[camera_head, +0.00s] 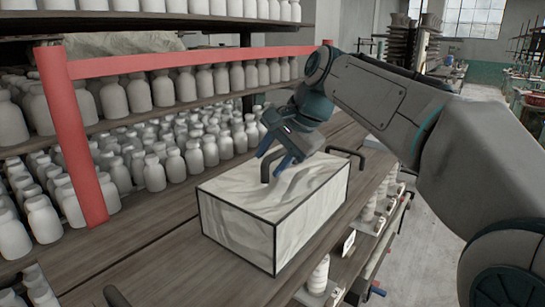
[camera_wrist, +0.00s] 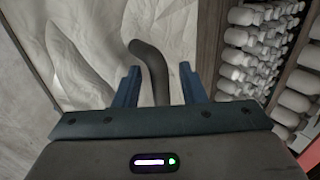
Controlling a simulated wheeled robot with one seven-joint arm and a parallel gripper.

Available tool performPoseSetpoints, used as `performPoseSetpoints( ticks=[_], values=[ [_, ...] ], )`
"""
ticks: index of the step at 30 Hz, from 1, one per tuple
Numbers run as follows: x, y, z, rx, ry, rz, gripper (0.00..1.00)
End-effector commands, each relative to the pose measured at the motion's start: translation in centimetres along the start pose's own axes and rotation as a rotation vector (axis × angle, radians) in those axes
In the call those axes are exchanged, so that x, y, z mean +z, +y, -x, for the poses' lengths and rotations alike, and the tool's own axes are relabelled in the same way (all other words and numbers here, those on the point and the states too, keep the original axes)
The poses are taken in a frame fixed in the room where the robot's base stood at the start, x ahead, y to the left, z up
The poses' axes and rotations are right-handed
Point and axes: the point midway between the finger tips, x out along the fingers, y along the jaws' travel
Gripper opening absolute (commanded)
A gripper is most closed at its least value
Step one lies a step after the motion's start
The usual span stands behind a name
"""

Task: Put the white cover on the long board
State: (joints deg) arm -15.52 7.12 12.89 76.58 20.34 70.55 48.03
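The white cover (camera_head: 238,228) is a box with black edges and a creased, whitish surface. It sits on a long brown wooden surface (camera_head: 165,262); whether this is the long board itself I cannot tell. A dark handle (camera_head: 265,168) rises from the cover's top. My gripper (camera_head: 275,161) is low over the top, at the handle. In the wrist view its blue fingers (camera_wrist: 160,72) are apart, with the dark handle (camera_wrist: 153,68) between them and visible gaps beside it. The cover's top (camera_wrist: 85,45) fills the left of that view.
A red frame (camera_head: 72,140) stands left of the cover, before shelves of several white bottles (camera_head: 155,172). A dark bar (camera_head: 347,152) shows behind the cover, and a dark rounded piece (camera_head: 115,297) at the bottom edge. More bottles (camera_head: 319,275) stand lower right.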

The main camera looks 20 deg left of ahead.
Motion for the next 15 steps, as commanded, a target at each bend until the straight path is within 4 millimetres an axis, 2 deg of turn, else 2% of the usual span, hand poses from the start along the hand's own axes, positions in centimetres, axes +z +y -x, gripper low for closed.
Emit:
performPoseSetpoints(
  ticks=[5,8,15],
  values=[
    [-0.1,-0.2,1.0,-0.003,0.002,0.0,0.37],
    [-0.1,-0.2,2.7,-0.004,0.004,0.001,0.37],
    [-0.1,-0.2,7.9,-0.002,0.004,-0.001,0.37]
  ],
)
